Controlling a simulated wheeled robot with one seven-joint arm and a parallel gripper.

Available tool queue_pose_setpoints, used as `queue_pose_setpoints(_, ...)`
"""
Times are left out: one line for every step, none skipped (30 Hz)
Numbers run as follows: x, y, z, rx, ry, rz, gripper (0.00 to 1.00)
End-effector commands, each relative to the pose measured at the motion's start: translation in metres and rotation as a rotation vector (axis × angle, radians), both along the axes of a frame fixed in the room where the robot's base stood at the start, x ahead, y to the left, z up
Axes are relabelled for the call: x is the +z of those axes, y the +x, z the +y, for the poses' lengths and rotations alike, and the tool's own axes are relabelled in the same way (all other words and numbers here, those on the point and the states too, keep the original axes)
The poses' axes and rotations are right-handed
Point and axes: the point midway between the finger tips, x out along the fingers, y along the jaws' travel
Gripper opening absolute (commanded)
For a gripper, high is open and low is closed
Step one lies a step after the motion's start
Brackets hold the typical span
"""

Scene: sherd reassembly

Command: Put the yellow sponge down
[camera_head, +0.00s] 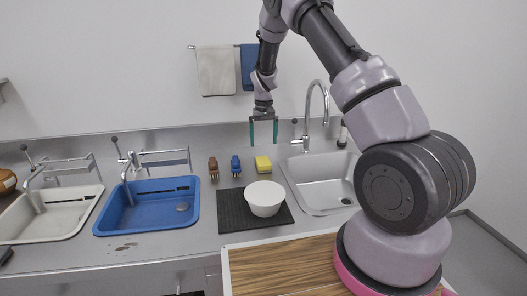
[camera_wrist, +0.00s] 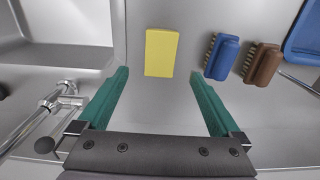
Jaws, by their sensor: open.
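The yellow sponge (camera_head: 263,164) lies on the grey counter, behind the white bowl and to the right of the blue brush. It also shows in the wrist view (camera_wrist: 161,52), lying flat and clear of both fingers. My gripper (camera_head: 264,142) is above the counter at the back, over the area of the sponge. In the wrist view its two green fingers (camera_wrist: 158,90) are spread wide, with nothing between them but bare counter below. The sponge shows just beyond the fingertips in that view.
A blue brush (camera_head: 236,166) and a brown brush (camera_head: 213,168) stand left of the sponge. A white bowl (camera_head: 265,198) sits on a dark mat (camera_head: 233,215) in front. A steel sink (camera_head: 325,185) with a tall tap (camera_head: 308,115) is at right, a blue basin (camera_head: 150,210) at left.

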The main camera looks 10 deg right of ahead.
Motion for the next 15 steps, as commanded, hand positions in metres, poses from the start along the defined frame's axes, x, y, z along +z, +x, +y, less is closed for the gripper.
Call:
queue_pose_setpoints(0.007, 0.000, 0.000, 0.000, 0.001, -0.001, 1.00)
queue_pose_setpoints(0.009, 0.000, 0.000, 0.000, 0.001, -0.001, 1.00)
queue_pose_setpoints(0.012, 0.000, 0.000, 0.000, 0.001, -0.001, 1.00)
queue_pose_setpoints(0.015, 0.000, 0.000, -0.001, 0.001, -0.002, 1.00)
queue_pose_setpoints(0.018, 0.000, 0.000, -0.003, 0.003, -0.003, 1.00)
queue_pose_setpoints(0.025, -0.002, -0.001, -0.007, 0.007, -0.008, 1.00)
queue_pose_setpoints(0.032, -0.003, -0.002, -0.012, 0.011, -0.012, 1.00)
queue_pose_setpoints(0.041, -0.005, -0.003, -0.019, 0.018, -0.020, 1.00)
queue_pose_setpoints(0.055, -0.008, -0.005, -0.029, 0.028, -0.032, 1.00)
queue_pose_setpoints(0.068, -0.012, -0.006, -0.039, 0.038, -0.043, 1.00)
queue_pose_setpoints(0.082, -0.016, -0.008, -0.050, 0.049, -0.055, 1.00)
queue_pose_setpoints(0.103, -0.023, -0.011, -0.067, 0.065, -0.075, 1.00)
queue_pose_setpoints(0.119, -0.030, -0.014, -0.080, 0.077, -0.089, 1.00)
queue_pose_setpoints(0.135, -0.037, -0.016, -0.093, 0.090, -0.103, 1.00)
queue_pose_setpoints(0.156, -0.048, -0.019, -0.109, 0.106, -0.122, 1.00)
